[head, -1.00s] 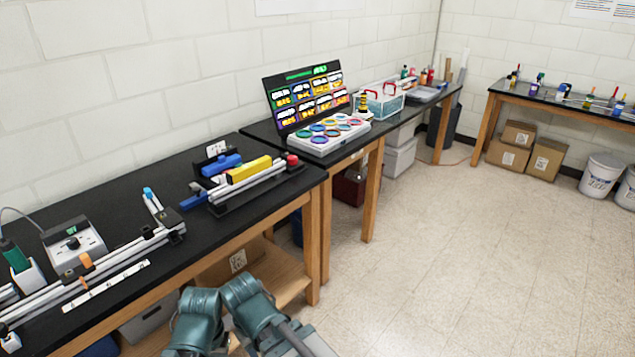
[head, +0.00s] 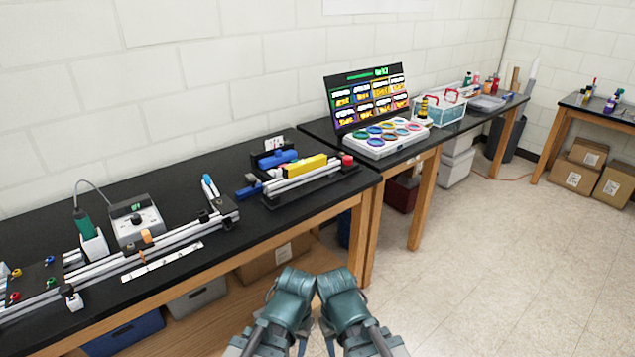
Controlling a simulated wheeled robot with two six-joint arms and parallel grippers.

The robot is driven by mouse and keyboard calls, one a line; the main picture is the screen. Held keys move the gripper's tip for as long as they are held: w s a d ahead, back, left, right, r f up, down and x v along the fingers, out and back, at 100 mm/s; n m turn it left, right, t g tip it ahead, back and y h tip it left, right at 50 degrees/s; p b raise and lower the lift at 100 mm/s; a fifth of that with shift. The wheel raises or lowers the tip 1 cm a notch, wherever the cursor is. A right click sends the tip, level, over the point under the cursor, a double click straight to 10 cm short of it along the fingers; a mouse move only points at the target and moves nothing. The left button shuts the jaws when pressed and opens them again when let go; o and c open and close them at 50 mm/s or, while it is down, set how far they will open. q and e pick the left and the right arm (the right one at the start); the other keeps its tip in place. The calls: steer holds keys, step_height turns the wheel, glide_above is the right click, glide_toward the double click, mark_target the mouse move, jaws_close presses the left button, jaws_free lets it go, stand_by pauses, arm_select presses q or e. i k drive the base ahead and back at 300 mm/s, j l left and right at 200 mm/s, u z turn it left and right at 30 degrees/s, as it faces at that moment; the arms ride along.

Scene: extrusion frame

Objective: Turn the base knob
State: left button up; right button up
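A white and grey box unit (head: 137,227) stands on the black bench at the left. A red knob-like part (head: 347,160) sits at the right end of the yellow and blue fixture. Only teal links of my two arms show at the bottom; neither gripper shows.
Aluminium rails (head: 150,249) with clamps lie along the front of the bench (head: 318,195). A yellow block (head: 305,167) sits on the fixture. A second bench holds a panel of coloured rings (head: 386,137) and a display screen (head: 368,97). The floor (head: 480,260) at right is clear.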

mark_target(347, 160)
steer(key=i+l+u, duration=0.65)
steer(key=l, duration=0.25)
steer(key=i+l+u, duration=0.2)
steer(key=l, duration=0.2)
steer(key=i+l+u, duration=0.25)
steer(key=l, duration=0.15)
steer(key=k+j, duration=0.05)
steer(key=k, duration=0.05)
